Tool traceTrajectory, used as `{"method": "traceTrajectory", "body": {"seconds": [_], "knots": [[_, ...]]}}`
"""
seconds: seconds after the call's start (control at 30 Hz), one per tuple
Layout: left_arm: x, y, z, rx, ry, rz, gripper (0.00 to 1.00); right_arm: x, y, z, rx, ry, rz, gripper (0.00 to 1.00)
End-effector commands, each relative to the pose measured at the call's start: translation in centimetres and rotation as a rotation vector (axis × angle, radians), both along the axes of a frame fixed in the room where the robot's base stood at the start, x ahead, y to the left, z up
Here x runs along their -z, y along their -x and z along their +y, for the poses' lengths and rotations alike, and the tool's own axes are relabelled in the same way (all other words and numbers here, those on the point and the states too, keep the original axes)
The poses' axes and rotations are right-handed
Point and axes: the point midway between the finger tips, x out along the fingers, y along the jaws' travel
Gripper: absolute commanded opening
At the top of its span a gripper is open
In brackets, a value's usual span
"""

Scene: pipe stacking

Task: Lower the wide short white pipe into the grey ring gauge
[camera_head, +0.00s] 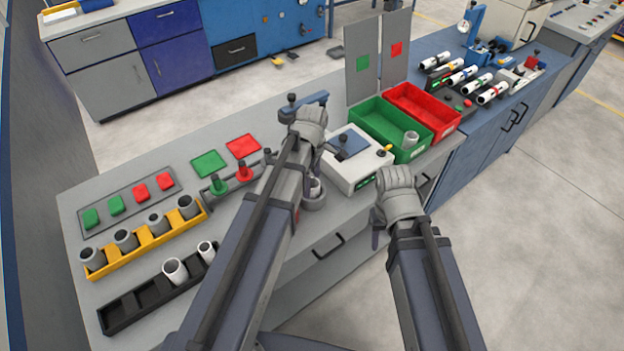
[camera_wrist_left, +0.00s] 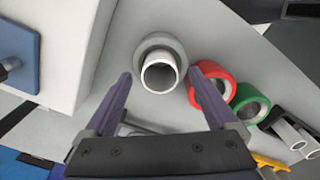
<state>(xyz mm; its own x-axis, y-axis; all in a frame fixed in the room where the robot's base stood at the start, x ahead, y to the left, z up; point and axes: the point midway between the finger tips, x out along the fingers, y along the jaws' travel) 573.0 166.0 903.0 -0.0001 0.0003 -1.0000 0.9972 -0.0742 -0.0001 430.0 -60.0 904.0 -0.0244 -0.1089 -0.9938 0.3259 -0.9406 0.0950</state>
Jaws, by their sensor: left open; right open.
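The grey ring gauge (camera_wrist_left: 160,43) stands on the bench, and the wide short white pipe (camera_wrist_left: 160,72) stands inside it, its open end facing the left wrist camera. How deep it sits is hard to tell. In the head view the ring gauge (camera_head: 315,203) is partly hidden behind my left arm, with the pipe's top just showing. My left gripper (camera_wrist_left: 160,78) is open, its two fingers apart on either side of the pipe and not touching it. My right gripper (camera_head: 378,225) is open and empty, in front of the bench edge; its fingertips are mostly hidden.
A white tester box (camera_head: 357,170) stands right of the ring gauge. A green bin (camera_head: 385,143) and a red bin (camera_head: 428,118) lie behind it. A yellow rack (camera_head: 145,247) of grey pipes and a black tray (camera_head: 125,312) with white pipes are at left. Red and green gauges stand nearby.

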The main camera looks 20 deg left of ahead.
Motion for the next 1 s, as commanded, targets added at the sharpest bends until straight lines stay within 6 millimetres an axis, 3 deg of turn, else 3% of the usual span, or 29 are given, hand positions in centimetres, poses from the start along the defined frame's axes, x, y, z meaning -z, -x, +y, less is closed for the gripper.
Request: {"method": "traceTrajectory", "body": {"seconds": [0.27,0.7,1.0], "knots": [[-1.7,0.0,0.0,0.0,0.0,0.0,0.92,-1.7,0.0,0.0,0.0,0.0,0.0,0.5],[-7.3,0.0,0.0,0.0,0.0,0.0,0.92,-7.3,0.0,0.0,0.0,0.0,0.0,0.5],[-7.8,0.0,0.0,0.0,0.0,0.0,0.92,-7.8,0.0,0.0,0.0,0.0,0.0,0.5]]}}
